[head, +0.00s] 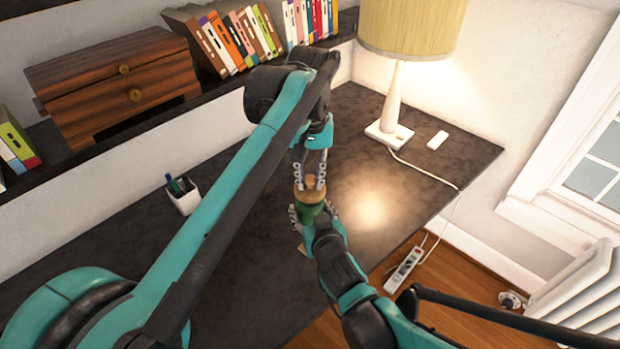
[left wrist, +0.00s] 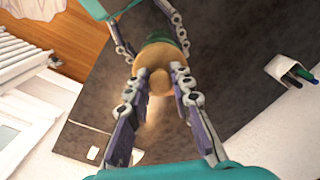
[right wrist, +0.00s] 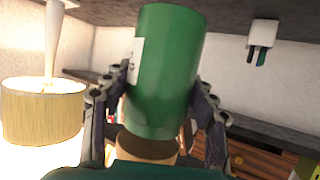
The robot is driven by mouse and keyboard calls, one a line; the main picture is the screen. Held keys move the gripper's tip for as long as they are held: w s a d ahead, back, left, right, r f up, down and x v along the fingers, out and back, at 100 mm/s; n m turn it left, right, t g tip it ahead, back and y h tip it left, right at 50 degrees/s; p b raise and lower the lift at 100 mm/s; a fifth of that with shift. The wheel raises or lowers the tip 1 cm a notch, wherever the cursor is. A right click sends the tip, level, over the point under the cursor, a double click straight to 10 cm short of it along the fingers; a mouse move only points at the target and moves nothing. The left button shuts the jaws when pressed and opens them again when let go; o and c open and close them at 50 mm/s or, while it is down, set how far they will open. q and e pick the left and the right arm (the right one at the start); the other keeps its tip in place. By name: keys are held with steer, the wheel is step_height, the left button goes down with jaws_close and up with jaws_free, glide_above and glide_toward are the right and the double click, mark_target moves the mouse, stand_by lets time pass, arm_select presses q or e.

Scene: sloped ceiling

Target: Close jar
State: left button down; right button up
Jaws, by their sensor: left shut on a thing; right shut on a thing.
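A green jar (head: 313,213) stands over the dark desk, and my right gripper (right wrist: 165,88) is shut around its sides, as the right wrist view shows. A white label shows on the jar (right wrist: 163,65) there. A tan lid with a round knob (left wrist: 158,78) is at the jar's mouth. My left gripper (head: 310,184) comes from above and is shut on the lid's knob. In the right wrist view the lid (right wrist: 145,150) looks offset to one side of the jar, with its dark underside partly showing. I cannot tell whether they touch.
A lamp (head: 395,100) stands at the desk's back right, beside a small white object (head: 437,140). A pen cup (head: 184,197) is at left. A wooden drawer box (head: 120,85) and books (head: 225,40) fill the shelf. A power strip (head: 403,270) lies on the floor.

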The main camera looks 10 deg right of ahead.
arm_select(q)
steer(key=shift+f, duration=0.85)
steer(key=shift+f, duration=0.65)
steer(key=c, duration=1.3)
jaws_free()
steer(key=shift+o, duration=0.2)
steer(key=shift+r, duration=0.1)
step_height(320, 180, up, 12)
steer(key=shift+f, duration=0.1)
steer(key=shift+a, duration=0.15)
